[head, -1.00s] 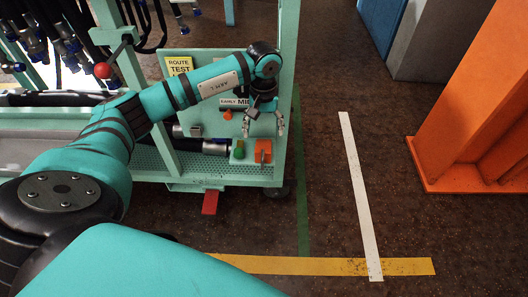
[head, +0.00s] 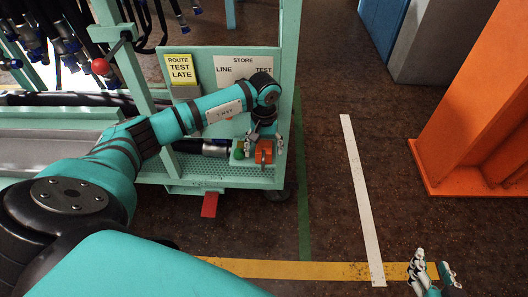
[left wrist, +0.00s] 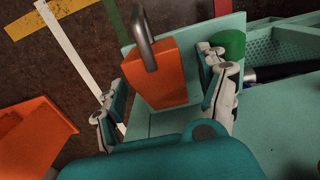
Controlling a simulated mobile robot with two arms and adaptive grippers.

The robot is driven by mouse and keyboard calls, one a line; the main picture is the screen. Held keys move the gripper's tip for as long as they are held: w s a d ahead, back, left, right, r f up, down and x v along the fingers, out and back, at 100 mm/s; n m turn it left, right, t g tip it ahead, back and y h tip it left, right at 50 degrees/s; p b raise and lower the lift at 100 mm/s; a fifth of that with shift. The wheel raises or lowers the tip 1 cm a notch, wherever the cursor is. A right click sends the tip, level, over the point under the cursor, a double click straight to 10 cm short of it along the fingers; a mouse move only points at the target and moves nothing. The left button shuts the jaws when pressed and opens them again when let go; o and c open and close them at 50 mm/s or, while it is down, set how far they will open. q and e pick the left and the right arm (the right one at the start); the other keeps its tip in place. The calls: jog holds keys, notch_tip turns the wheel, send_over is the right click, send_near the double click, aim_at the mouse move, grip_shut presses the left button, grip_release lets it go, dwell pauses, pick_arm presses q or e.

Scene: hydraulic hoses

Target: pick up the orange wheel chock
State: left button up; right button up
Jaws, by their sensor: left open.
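The orange wheel chock (head: 264,155) stands on a small pale green plate at the front right corner of the green cart. In the left wrist view the chock (left wrist: 163,82) is an orange block with a grey bar handle on top. My left gripper (head: 264,144) is open just above it. In the left wrist view its fingers are apart, one on each side of the chock; I cannot tell whether they touch it. My right gripper (head: 433,268) is at the bottom right of the head view, fingers apart and empty, over the floor.
A green knob (left wrist: 231,45) is close beside one left finger. The cart's signboard (head: 244,70) and corner post (head: 289,90) stand behind and beside the arm. A red ball lever (head: 100,67) is at left. An orange structure (head: 475,120) stands right, with open floor between.

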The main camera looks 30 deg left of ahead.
pick_arm(q)
jog(key=shift+r, duration=0.1)
jog(key=c, duration=1.5)
jog(key=shift+o, duration=0.2)
